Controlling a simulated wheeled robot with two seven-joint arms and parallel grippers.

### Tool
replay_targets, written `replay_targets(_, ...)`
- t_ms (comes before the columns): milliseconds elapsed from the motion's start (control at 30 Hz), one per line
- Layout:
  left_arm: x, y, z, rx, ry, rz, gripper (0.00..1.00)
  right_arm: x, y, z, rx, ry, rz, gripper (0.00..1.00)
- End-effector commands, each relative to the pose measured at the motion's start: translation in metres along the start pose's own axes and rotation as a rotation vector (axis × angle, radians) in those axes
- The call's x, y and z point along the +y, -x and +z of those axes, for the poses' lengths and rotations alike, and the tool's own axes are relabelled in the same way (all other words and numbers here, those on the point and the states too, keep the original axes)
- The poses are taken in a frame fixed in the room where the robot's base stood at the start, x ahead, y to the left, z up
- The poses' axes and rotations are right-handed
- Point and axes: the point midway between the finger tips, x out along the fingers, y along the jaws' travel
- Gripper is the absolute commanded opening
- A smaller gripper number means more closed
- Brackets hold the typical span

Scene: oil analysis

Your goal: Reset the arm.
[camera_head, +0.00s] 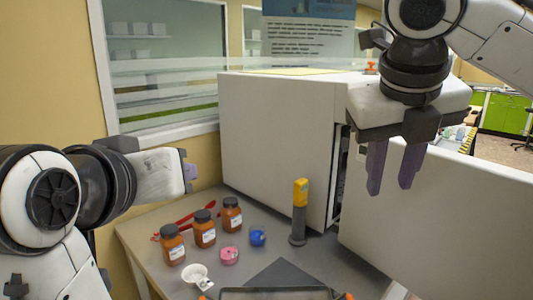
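My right gripper (394,180) hangs at the upper right, in front of the large white cabinet-like instrument. Its two purple fingers point down with a gap between them, and nothing is held. My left gripper (187,172) is at the left, above the table's back left part, and points to the right. Neither gripper touches anything on the table.
Three brown bottles (204,232) with dark caps stand on the grey table (330,262). Near them are red tools (190,214), a pink item (229,256), a blue item (257,238), a white cup (195,273) and an upright yellow-topped device (300,205). The white instrument (275,140) stands behind.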

Motion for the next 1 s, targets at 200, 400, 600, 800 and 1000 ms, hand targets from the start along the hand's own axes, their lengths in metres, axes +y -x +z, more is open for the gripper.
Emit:
replay_targets(200,-0.002,-0.013,0.035,-0.001,0.006,0.016,0.30,0.008,-0.036,-0.015,0.001,0.000,0.000,0.30)
replay_targets(400,-0.007,-0.023,0.060,-0.001,0.006,0.016,0.30,0.013,-0.061,-0.025,0.001,0.000,0.000,0.30)
replay_targets(600,-0.011,-0.032,0.080,-0.001,0.006,0.017,0.30,0.017,-0.081,-0.033,0.001,0.000,0.000,0.30)
replay_targets(800,-0.012,-0.034,0.085,-0.001,0.006,0.017,0.30,0.018,-0.086,-0.035,0.001,0.000,0.000,0.30)
replay_targets(1000,-0.012,-0.033,0.084,-0.001,0.006,0.017,0.30,0.018,-0.085,-0.035,0.001,0.000,0.000,0.30)
